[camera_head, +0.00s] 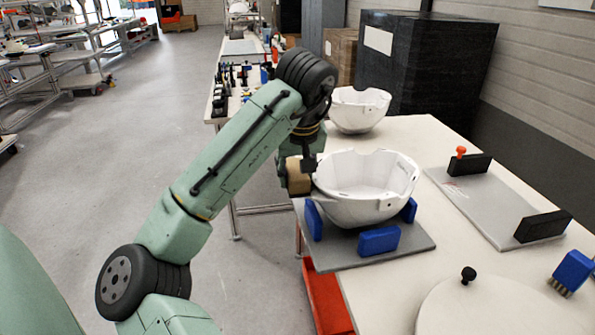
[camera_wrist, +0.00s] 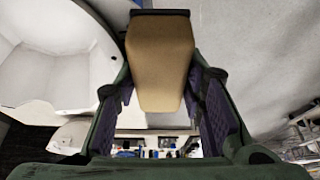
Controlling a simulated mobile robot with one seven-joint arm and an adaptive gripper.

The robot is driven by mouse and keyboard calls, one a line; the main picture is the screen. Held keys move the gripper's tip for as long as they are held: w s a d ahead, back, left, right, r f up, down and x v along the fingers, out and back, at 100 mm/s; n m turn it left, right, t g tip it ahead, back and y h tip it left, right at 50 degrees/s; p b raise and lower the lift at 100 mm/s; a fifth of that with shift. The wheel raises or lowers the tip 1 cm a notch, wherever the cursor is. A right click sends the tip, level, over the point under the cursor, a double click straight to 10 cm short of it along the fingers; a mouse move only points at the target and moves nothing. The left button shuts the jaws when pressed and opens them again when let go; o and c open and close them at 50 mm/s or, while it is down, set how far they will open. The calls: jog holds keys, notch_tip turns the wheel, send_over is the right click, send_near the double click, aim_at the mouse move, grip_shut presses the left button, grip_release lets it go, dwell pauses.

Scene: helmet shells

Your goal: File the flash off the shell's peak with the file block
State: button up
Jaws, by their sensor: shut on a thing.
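The white helmet shell (camera_head: 362,208) sits open side up among blue blocks (camera_head: 379,241) on a grey plate (camera_head: 420,243). My gripper (camera_head: 303,168) is at the shell's left edge, shut on the tan file block (camera_head: 296,176). In the wrist view the file block (camera_wrist: 160,62) stands between the two purple-padded fingers of my gripper (camera_wrist: 160,88). The shell (camera_wrist: 52,78) fills the left of that view, close beside the block. I cannot tell whether block and shell touch. The flash on the peak cannot be made out.
A second white shell (camera_head: 358,110) stands farther back on the table (camera_head: 428,128). At right are a grey plate with black blocks (camera_head: 541,227) and an orange knob (camera_head: 461,151), a blue brush (camera_head: 573,270), and a round lid (camera_head: 485,312) with a black knob. Open floor lies left.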

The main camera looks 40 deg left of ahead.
jog(key=shift+w+a+p, duration=0.4)
jog(key=shift+w+a, duration=0.3)
jog(key=shift+a, duration=0.1)
jog(key=shift+s+d+f, duration=0.2)
jog(key=shift+s+d, duration=0.5)
jog(key=shift+d, duration=0.1)
jog(key=shift+r, duration=0.1)
notch_tip(320, 180, up, 5)
jog(key=p, duration=0.5)
jog(key=shift+r, duration=1.45)
jog(key=shift+n, duration=0.6)
jog(key=shift+s+d+f+b, duration=0.1)
jog(key=shift+d+f+b, duration=0.25)
jog(key=shift+f, duration=0.5)
jog(key=shift+d+f+b, duration=0.25)
jog(key=shift+f+b, duration=0.25)
jog(key=shift+f, duration=0.4)
jog(key=shift+s+d+f+b, duration=0.1)
jog(key=shift+d+f+b, duration=0.25)
jog(key=shift+f, duration=0.5)
